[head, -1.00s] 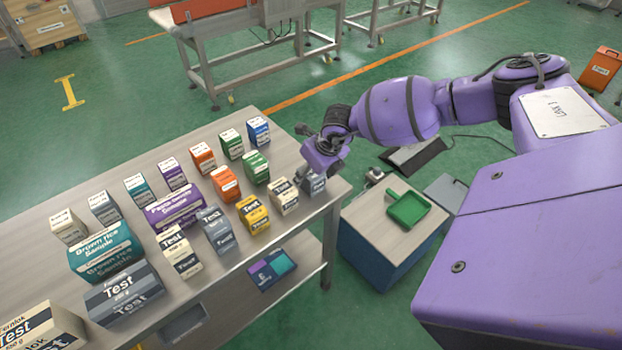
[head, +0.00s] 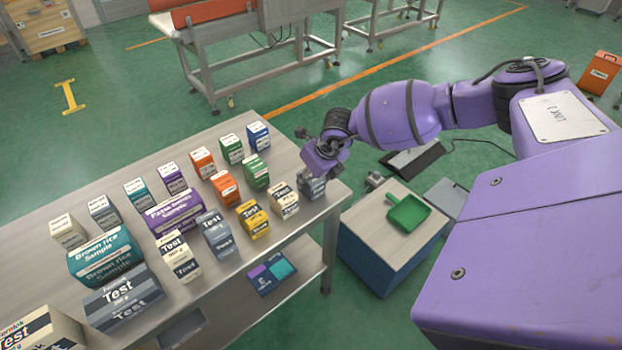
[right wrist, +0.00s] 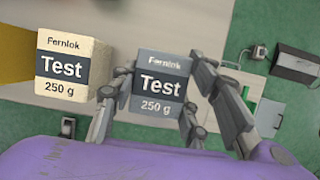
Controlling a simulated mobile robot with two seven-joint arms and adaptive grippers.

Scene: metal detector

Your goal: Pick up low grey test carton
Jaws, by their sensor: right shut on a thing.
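The low grey test carton (head: 313,188) is at the right end of the steel table, near its corner. It also shows in the right wrist view (right wrist: 161,83), its "Test 250 g" label facing the camera. My right gripper (head: 314,173) is over it from above, with one finger on each side. In the right wrist view the gripper (right wrist: 158,92) is shut on the carton. The carton looks upright and at table level; I cannot tell if a small gap lies under it. My left gripper is not in view.
A cream test carton (head: 284,201) stands close left of the grey one, apart from it. Several other cartons fill the steel table (head: 330,200) to the left. A low cabinet (head: 372,232) with a green dustpan (head: 408,213) stands right of the table.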

